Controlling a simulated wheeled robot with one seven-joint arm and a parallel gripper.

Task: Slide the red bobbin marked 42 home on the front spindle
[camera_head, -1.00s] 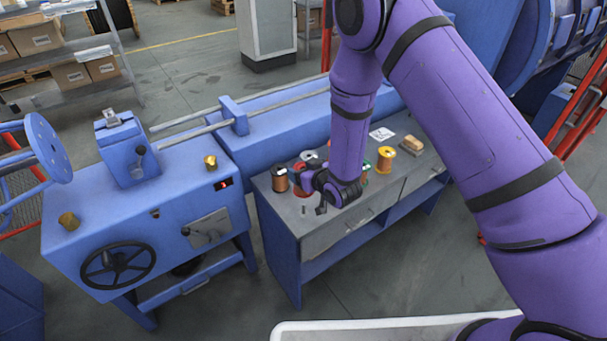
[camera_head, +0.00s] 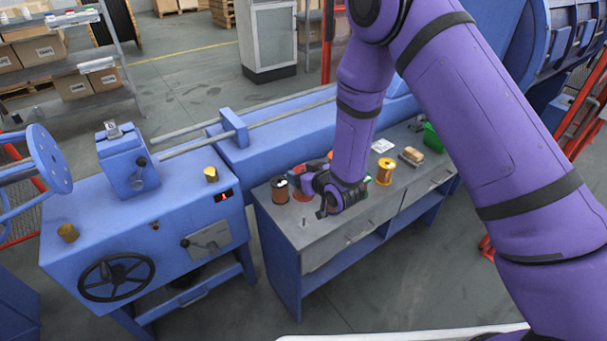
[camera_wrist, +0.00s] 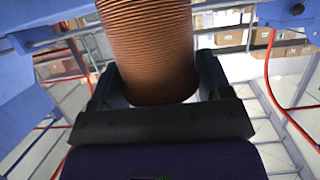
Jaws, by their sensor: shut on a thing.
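My gripper (camera_head: 318,184) is above the grey bench, near its left end, and shut on a copper-wound bobbin (camera_wrist: 150,50). In the head view a little red (camera_head: 304,169) shows beside my gripper, apparently the held bobbin's flange; the mark 42 cannot be read. A short upright pin (camera_head: 304,222), apparently a spindle, stands on the bench front below my gripper. I cannot tell whether the bobbin touches any spindle.
A dark-topped copper bobbin (camera_head: 280,189) stands close left of my gripper. A yellow bobbin (camera_head: 385,171) stands to the right, with others partly hidden by my arm. The blue machine (camera_head: 150,230) is left.

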